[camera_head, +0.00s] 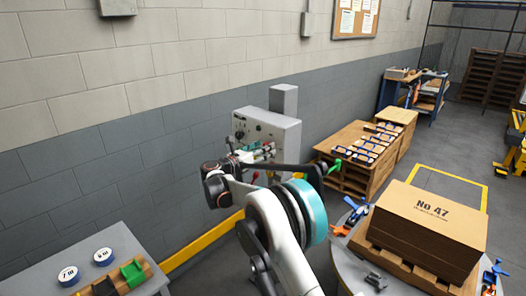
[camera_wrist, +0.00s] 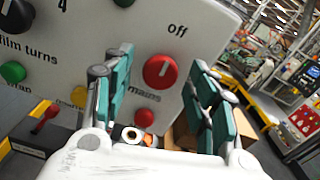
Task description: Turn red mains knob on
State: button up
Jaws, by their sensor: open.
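The red mains knob (camera_wrist: 160,71) is on the pale face of the control panel (camera_wrist: 215,30), with "mains" printed below it and "off" above and to the right. Its short white mark tilts up toward "off". My gripper (camera_wrist: 161,74) is open, with one teal-padded finger on each side of the knob in the wrist view. I cannot tell whether the fingers touch it or how far off the panel they are. In the head view my gripper (camera_head: 262,153) is in front of the grey control box (camera_head: 285,132), and the mains knob cannot be made out there.
A smaller red button (camera_wrist: 145,117) is below the knob. A black knob (camera_wrist: 17,15), a green button (camera_wrist: 13,72) and a yellow button (camera_wrist: 79,96) are to the left. A red-handled lever (camera_wrist: 45,116) is at lower left.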

jog(key=shift+w+d, duration=0.1)
jog(key=shift+w, duration=0.05)
jog(key=shift+c, duration=0.4)
jog(key=c, duration=1)
jog(key=shift+f+m+b, duration=0.1)
jog(key=shift+m+b, duration=0.85)
jog(key=shift+m, duration=8.05)
jog(key=shift+d, duration=0.1)
